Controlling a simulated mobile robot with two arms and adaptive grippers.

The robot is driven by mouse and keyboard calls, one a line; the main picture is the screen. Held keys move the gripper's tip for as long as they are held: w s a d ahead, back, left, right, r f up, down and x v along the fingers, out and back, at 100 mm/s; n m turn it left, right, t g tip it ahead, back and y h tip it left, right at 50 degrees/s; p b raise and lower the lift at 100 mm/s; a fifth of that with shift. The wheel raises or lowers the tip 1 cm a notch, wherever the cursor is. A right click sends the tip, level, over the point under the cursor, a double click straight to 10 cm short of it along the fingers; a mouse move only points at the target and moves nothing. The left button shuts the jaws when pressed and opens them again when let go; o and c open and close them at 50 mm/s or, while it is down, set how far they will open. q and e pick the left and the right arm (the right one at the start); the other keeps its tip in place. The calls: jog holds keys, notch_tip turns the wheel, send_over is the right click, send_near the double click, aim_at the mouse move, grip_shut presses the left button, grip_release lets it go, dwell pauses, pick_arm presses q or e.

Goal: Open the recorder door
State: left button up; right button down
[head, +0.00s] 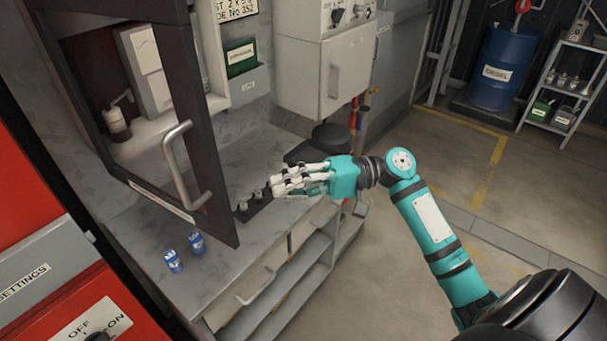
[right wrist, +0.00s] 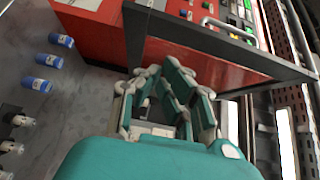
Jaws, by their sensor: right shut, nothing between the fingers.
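The recorder door (head: 213,170) is a dark-framed door with a pale bar handle (head: 172,165), at the left in the head view. It stands swung out from its dark cabinet, so the inside shows through it. My right gripper (head: 275,186) is shut and empty, to the right of the door's free edge and apart from the handle, above the worktop. In the right wrist view the door frame (right wrist: 135,35) crosses in front of my fingers (right wrist: 168,80), and the handle (right wrist: 228,30) shows further up. My left gripper is out of view.
A dark holder (head: 252,207) with small pale parts sits near my right fingers. A white box (head: 325,75) hangs behind. The floor at right is clear near a blue diesel drum (head: 497,65).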

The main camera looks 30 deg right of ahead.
jog(key=a+p, duration=0.3)
jog(key=a, duration=0.4)
jog(key=shift+s+a, duration=0.2)
jog(key=shift+a, duration=0.05)
jog(key=shift+f, duration=0.1)
